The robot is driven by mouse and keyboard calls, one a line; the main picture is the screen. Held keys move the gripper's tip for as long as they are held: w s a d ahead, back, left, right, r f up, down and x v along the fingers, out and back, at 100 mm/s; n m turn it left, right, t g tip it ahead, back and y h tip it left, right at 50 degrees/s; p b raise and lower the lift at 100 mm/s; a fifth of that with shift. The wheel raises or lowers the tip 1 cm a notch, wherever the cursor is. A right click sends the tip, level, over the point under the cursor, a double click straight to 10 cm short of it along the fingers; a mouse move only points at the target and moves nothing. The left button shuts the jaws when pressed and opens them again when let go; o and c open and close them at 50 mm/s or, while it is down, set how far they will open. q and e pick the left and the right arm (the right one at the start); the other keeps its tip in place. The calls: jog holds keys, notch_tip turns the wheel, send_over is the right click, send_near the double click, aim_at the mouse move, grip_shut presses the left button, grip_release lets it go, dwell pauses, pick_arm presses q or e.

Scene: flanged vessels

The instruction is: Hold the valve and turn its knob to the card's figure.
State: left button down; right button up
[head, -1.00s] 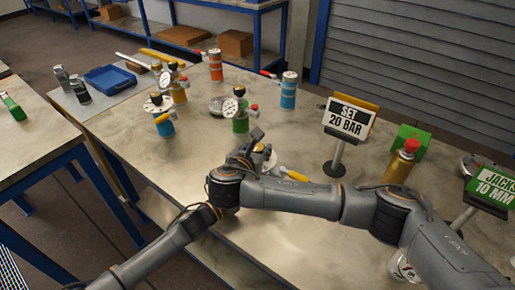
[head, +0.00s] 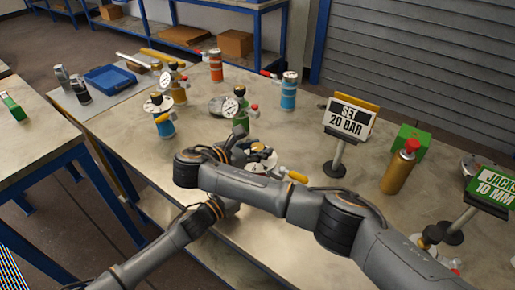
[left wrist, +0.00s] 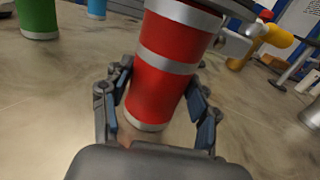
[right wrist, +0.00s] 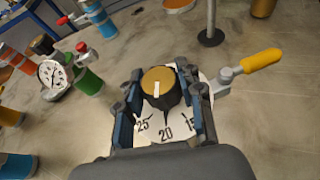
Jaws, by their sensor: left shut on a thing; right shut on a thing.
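The valve's red body with silver bands (left wrist: 165,70) stands slightly tilted in the left wrist view. My left gripper (left wrist: 158,88) is shut around it. In the right wrist view, my right gripper (right wrist: 160,88) is shut on the brass-topped knob (right wrist: 157,76), above a white dial (right wrist: 178,140) reading 25, 20 and 15. The knob's white mark faces the near side, roughly toward 20; exact alignment is unclear. The valve's yellow handle (right wrist: 261,61) sticks out to the right. In the head view my right arm hides most of the valve. The card (head: 347,118) reads "SET 20 BAR".
Several other vessels stand behind, including a green one with a gauge (head: 240,119) and a blue one (head: 289,92). A gold can with a red top (head: 400,168), a green box (head: 411,139) and a green card (head: 489,189) stand right.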

aim_at(257, 146)
jog(key=shift+d, duration=0.1)
jog(key=o, duration=1.2)
notch_tip(257, 146, up, 5)
jog(key=shift+a+r, duration=0.25)
jog(key=shift+r, duration=0.45)
jog(key=shift+d+r, duration=0.2)
jog(key=shift+r, duration=1.6)
